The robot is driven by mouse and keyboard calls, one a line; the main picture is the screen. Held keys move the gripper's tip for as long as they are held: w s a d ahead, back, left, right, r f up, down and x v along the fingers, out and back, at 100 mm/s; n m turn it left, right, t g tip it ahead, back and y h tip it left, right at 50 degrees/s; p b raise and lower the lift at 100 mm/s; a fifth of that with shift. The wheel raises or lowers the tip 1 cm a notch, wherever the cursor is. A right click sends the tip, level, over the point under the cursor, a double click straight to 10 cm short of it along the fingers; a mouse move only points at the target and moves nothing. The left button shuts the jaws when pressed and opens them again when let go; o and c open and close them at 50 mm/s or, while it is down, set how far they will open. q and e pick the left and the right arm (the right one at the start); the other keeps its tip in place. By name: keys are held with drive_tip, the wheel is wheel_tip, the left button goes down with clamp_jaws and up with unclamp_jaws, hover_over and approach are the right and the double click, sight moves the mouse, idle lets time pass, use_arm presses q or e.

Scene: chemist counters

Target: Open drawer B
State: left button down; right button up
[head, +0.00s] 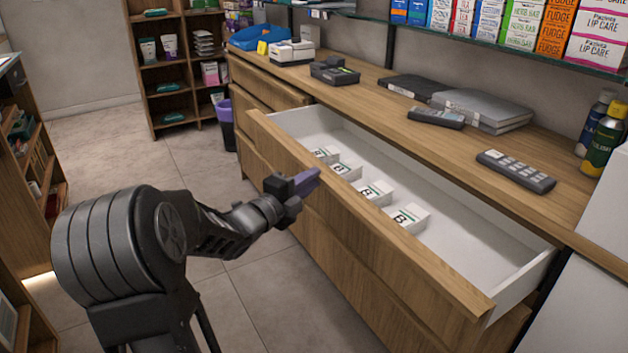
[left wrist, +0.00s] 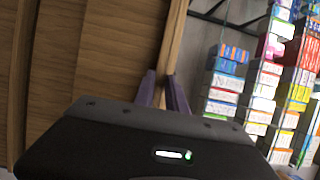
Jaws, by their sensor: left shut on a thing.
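Drawer B (head: 400,252) is a wide wooden-fronted drawer with a white inside, in the counter on the right of the head view. It stands pulled well out and holds several small white boxes (head: 407,218) marked B in a row. My left gripper (head: 306,181), with purple fingers, is at the top edge of the drawer front. In the left wrist view, the fingers (left wrist: 164,84) are on either side of the wooden front panel (left wrist: 172,48) and shut on it. My right gripper is in neither view.
The wooden counter top (head: 385,100) carries a card terminal (head: 334,72), grey folders (head: 483,108) and a remote-like keypad (head: 515,170). A glass shelf of medicine boxes is above. Shelves (head: 170,75) and a dark bin (head: 226,122) stand behind. Tiled floor (head: 120,150) is clear left of the counter.

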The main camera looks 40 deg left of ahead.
use_arm(q)
drive_tip(key=c, duration=1.4)
unclamp_jaws()
drive_tip(key=shift+o, duration=0.2)
drive_tip(key=s, duration=0.7)
drive_tip(key=shift+s+d, duration=0.35)
